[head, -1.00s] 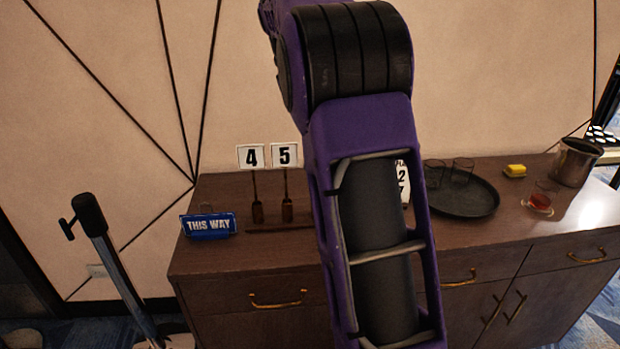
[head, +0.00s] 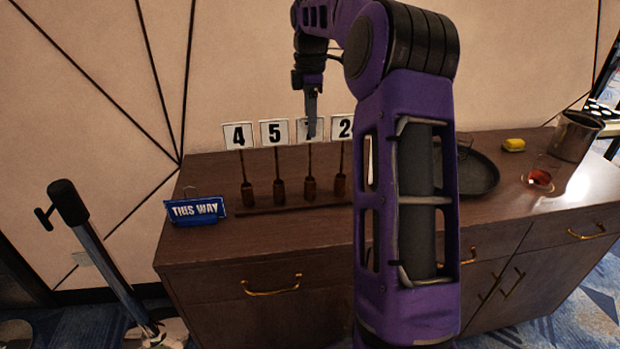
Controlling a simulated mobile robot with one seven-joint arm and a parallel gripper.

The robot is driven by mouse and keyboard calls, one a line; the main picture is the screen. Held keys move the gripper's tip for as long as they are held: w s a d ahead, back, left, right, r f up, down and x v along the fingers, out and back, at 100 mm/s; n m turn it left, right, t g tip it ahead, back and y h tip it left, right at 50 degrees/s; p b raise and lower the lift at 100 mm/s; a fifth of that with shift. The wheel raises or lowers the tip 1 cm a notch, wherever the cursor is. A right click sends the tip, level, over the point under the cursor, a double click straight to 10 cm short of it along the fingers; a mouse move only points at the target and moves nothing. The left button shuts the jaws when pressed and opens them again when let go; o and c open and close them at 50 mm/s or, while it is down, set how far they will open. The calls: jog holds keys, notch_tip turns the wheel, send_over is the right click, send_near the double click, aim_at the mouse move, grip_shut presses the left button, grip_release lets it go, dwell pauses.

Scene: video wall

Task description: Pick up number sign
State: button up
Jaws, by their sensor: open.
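Several number signs stand in a row on a dark wooden rack on the cabinet. Each is a white card on a thin stem with a brown wooden handle: the 4 sign (head: 238,136), the 5 sign (head: 274,132), a third sign (head: 301,130) whose digit is mostly hidden, and the 2 sign (head: 343,127). My gripper (head: 312,128) points down in front of the third sign's card and covers part of it. It is open and holds nothing. I cannot tell how far it is from the card.
A blue THIS WAY sign (head: 195,210) stands at the left of the cabinet top (head: 290,235). A dark round tray (head: 478,172), a yellow block (head: 514,145), a red cup (head: 540,179) and a metal bucket (head: 575,136) are to the right. A dark post (head: 68,203) stands at left.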

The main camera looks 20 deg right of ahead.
aim_at(308, 141)
jog(key=f, duration=0.4)
jog(key=f+b, duration=0.1)
jog(key=f, duration=0.2)
jog(key=shift+w+a+f, duration=0.1)
jog(key=shift+w+a, duration=0.05)
jog(key=shift+w, duration=0.1)
jog(key=shift+c, duration=0.3)
grip_shut()
dwell(0.9)
